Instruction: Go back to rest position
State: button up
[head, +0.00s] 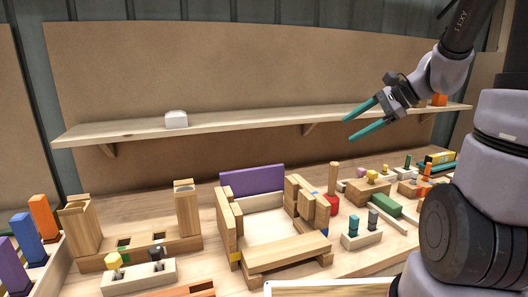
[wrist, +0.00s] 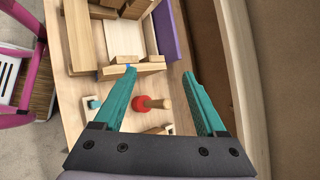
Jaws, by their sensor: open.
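My gripper (head: 348,128) has two teal fingers, spread apart with nothing between them. In the head view it hangs in the air at the upper right, in front of the wooden shelf and above the table. In the wrist view my gripper (wrist: 160,72) points over the table, its fingers open above a red piece with a wooden peg (wrist: 152,103). It looks apart from everything below.
The wooden table (head: 330,265) bears a block assembly with a purple panel (head: 252,180) and several peg blocks. The shelf (head: 250,120) along the back wall holds a white block (head: 176,119) and an orange piece (head: 439,99). A pink frame (wrist: 32,58) stands beside the table.

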jog(key=s+r+n+t+h, duration=0.1)
jog(key=s+r+n+h, duration=0.2)
jog(key=s+r+n, duration=0.1)
jog(key=s+r+n+t+h, duration=0.1)
jog(key=s+r+n+h, duration=0.2)
jog(key=s+r+n, duration=0.2)
jog(key=s+n, duration=0.2)
jog(key=s, duration=0.2)
jog(key=shift+s+d+t+h, duration=0.25)
jog(key=shift+t+h, duration=0.05)
jog(key=shift+h, duration=0.1)
